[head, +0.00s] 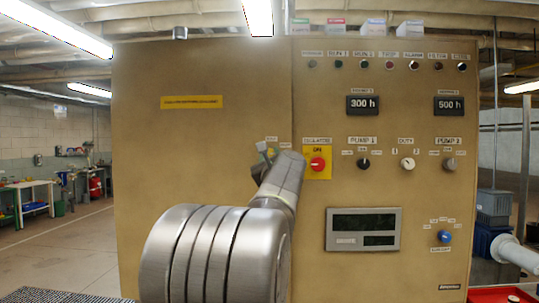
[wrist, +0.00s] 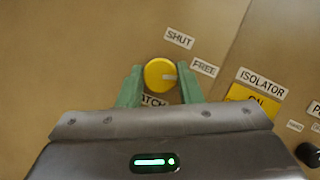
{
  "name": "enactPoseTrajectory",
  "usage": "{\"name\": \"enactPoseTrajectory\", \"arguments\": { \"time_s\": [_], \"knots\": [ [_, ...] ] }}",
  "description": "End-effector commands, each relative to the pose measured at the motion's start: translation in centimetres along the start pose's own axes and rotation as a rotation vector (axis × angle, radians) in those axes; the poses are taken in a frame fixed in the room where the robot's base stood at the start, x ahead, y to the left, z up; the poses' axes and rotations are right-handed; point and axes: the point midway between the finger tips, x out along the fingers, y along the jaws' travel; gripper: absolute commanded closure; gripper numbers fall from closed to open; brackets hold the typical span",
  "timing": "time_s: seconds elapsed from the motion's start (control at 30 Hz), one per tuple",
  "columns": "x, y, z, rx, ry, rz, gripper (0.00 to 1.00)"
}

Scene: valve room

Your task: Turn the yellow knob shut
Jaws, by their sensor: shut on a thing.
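The round yellow knob (wrist: 156,74) sits on the tan panel in the wrist view. The SHUT label (wrist: 179,38) is above and right of the knob. A partly covered label reading "ATCH" (wrist: 153,100) is just below it. My gripper (wrist: 160,79) has its green fingers on either side of the knob, shut on it. In the head view my gripper (head: 264,162) is at the panel, and my arm hides most of the knob.
The yellow isolator plate with its red switch (head: 317,164) is close to the right of my gripper. Further right are the black pump 1 knob (head: 363,163), other knobs and a display (head: 363,229). The panel's left side is bare except for a yellow label (head: 191,102).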

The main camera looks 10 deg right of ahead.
Motion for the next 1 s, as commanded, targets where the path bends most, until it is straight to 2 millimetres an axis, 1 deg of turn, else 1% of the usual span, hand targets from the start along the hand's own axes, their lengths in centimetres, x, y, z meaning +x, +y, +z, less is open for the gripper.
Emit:
{"name": "enactPoseTrajectory", "arguments": {
  "time_s": [1.0],
  "knots": [
    [0.17,-0.54,0.32,-0.884,-0.024,0.362,0.91]
  ]
}}
